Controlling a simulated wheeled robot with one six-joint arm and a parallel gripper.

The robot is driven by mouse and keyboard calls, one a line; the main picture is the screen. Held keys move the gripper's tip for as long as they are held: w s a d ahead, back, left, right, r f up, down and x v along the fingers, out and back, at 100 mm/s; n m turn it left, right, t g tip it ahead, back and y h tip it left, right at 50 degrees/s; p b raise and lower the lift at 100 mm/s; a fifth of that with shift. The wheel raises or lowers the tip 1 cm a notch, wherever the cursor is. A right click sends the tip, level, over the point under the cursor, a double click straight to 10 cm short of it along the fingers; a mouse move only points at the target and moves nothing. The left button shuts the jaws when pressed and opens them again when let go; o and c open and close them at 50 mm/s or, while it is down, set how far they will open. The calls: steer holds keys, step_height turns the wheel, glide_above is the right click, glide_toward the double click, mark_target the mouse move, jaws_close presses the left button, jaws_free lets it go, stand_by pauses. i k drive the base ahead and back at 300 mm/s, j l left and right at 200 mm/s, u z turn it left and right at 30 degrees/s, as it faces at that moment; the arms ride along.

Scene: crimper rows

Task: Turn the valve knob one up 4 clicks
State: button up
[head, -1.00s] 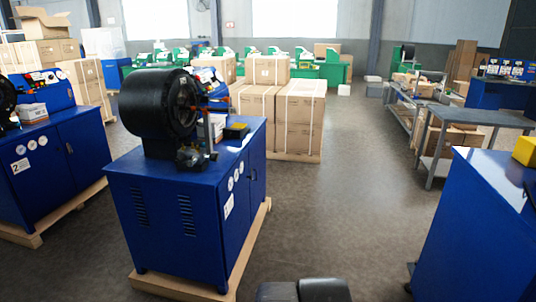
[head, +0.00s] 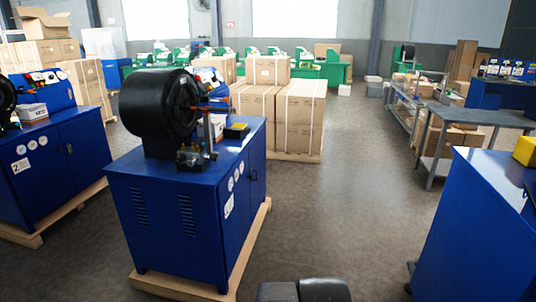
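A blue crimper cabinet (head: 165,215) stands left of centre with a large black drum-shaped crimping head (head: 155,108) on top. A small valve and fitting assembly (head: 192,158) sits at the foot of the head, with an upright post beside it. A thin orange part (head: 210,109) shows at the head's right side. I cannot single out valve knob one or read its setting; it is too small or hidden. My gripper is not in view. Two dark rounded shapes show at the bottom edge, and I cannot tell which part of me they are.
A second blue cabinet (head: 50,170) stands at left and another blue cabinet (head: 475,225) at right. The crimper's wooden pallet (head: 243,262) sticks out at its base. Stacked cartons (head: 300,118) stand behind. A grey table (head: 480,117) is at right. The floor (head: 360,200) between is clear.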

mark_target(213, 156)
steer(key=i+l+u, duration=0.1)
steer(key=i+u, duration=0.25)
steer(key=i, duration=1.4)
